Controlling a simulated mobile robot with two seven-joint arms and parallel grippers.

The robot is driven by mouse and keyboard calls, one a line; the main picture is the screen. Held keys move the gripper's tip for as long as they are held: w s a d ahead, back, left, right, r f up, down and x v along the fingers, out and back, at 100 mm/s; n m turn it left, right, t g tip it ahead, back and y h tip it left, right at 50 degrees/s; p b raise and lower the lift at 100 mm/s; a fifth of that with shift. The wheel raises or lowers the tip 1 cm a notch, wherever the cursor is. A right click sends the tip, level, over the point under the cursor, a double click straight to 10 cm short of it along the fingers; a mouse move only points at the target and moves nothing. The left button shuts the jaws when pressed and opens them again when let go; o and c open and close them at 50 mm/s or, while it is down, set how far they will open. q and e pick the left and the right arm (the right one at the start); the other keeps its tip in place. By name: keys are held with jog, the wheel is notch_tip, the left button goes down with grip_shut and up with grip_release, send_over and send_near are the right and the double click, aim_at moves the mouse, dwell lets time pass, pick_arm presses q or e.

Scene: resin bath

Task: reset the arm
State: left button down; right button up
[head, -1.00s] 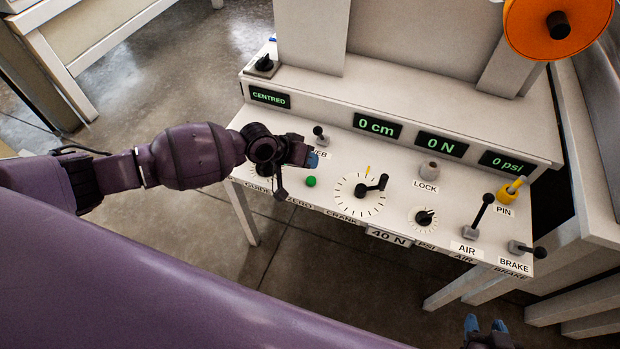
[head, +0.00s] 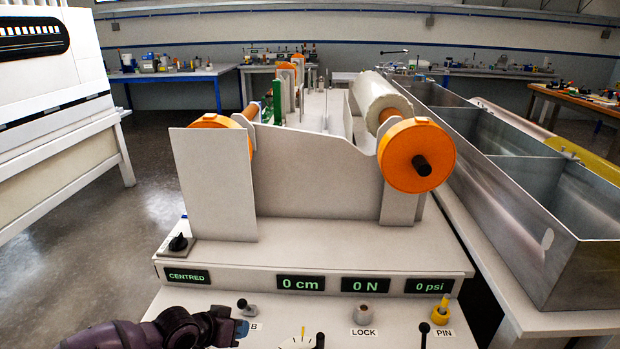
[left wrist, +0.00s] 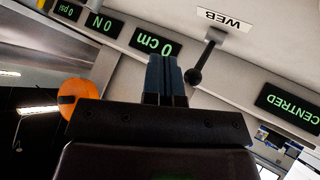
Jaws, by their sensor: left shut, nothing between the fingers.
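My left gripper (head: 241,328) is at the bottom of the head view, over the left part of the control panel (head: 205,298). Its blue fingertips are together with nothing between them, and they also show in the left wrist view (left wrist: 165,78). The WEB toggle lever (head: 243,305) stands just beyond the fingertips; in the left wrist view the lever (left wrist: 203,60) is beside the fingers, and I cannot tell if they touch. The displays read CENTRED (head: 187,276), 0 cm (head: 300,283), 0 N (head: 364,285) and 0 psi (head: 430,286). My right gripper is out of view.
Behind the panel stands a machine with an orange-ended roll (head: 405,155). A metal bath (head: 520,190) with compartments runs along the right. The LOCK knob (head: 364,313) and yellow PIN (head: 441,311) rise from the panel. Open floor (head: 140,180) lies to the left.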

pick_arm(q)
jog(key=s+d+r+m+t, duration=0.3)
jog(key=s+r+m+t, duration=0.1)
jog(key=r+t, duration=0.15)
jog(key=s+a+f+n+y, duration=0.2)
jog(key=s+a+f, duration=0.1)
jog(key=s, duration=0.5)
jog(key=s+a+f+n+g+y, duration=0.1)
jog(key=s+a+f, duration=0.3)
jog(key=s, duration=0.4)
jog(key=s+a+f+n+y, duration=0.3)
jog(key=s+a, duration=0.3)
jog(key=s, duration=0.2)
jog(key=shift+s+f+n+y, duration=0.2)
jog(key=shift+f+n+y, duration=0.2)
jog(key=shift+f+y, duration=0.1)
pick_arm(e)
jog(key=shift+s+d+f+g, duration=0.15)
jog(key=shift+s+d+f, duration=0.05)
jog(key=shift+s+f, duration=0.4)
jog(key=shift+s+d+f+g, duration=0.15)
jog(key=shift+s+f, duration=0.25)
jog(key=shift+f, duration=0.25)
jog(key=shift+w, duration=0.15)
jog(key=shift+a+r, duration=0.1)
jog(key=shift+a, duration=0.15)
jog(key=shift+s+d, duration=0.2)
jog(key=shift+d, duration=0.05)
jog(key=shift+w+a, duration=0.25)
